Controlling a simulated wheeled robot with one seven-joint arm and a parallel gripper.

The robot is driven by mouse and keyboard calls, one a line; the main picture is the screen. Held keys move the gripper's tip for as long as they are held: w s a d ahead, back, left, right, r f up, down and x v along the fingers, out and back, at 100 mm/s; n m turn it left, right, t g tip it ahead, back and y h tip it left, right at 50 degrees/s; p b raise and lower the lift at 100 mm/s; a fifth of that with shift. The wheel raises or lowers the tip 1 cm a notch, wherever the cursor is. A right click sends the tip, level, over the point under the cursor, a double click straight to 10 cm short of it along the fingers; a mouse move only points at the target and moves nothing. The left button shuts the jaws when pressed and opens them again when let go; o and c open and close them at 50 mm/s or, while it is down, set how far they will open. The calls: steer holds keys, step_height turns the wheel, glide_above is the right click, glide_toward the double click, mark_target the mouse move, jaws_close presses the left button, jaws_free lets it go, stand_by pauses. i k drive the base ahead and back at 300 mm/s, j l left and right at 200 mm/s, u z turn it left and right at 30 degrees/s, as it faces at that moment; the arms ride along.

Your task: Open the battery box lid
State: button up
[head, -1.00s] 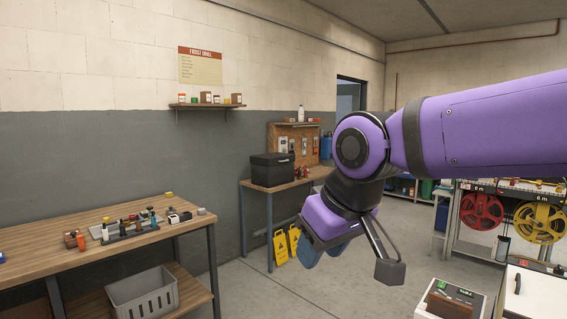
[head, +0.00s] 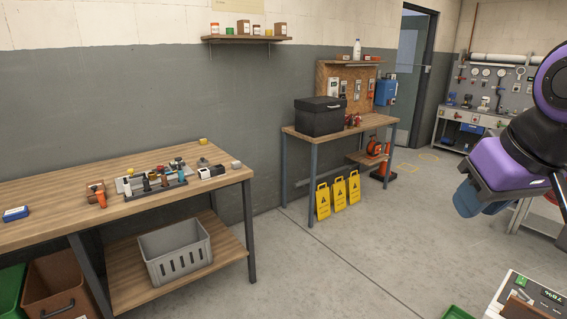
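A black lidded box (head: 320,117), which looks like the battery box, stands on the wooden bench against the back wall. Its lid appears shut. My gripper (head: 484,202) is at the right edge of the head view, in front of the floor and well to the right of the box and apart from it. The gripper points downward, and its fingers show only in part. I cannot tell whether it is open or shut.
A near workbench (head: 110,190) at left holds small tools and bottles, with a grey crate (head: 174,250) on its lower shelf. Several yellow signs (head: 338,196) stand on the floor by the back bench's front. The concrete floor (head: 370,260) between is clear. A white-topped unit (head: 525,298) is at lower right.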

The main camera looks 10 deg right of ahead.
mark_target(321, 104)
steer(key=i+l+z, duration=0.1)
steer(key=i+z, duration=0.4)
steer(key=i, duration=1.55)
steer(key=i+u, duration=0.15)
steer(key=i, duration=0.35)
steer(key=i+l+u, duration=0.2)
steer(key=i, duration=0.25)
steer(key=i+l+u, duration=0.15)
steer(key=i, duration=0.35)
steer(key=i+l+u, duration=0.2)
steer(key=i, duration=0.25)
steer(key=i+l+u, duration=0.6)
steer(key=i+l, duration=0.1)
steer(key=i, duration=0.1)
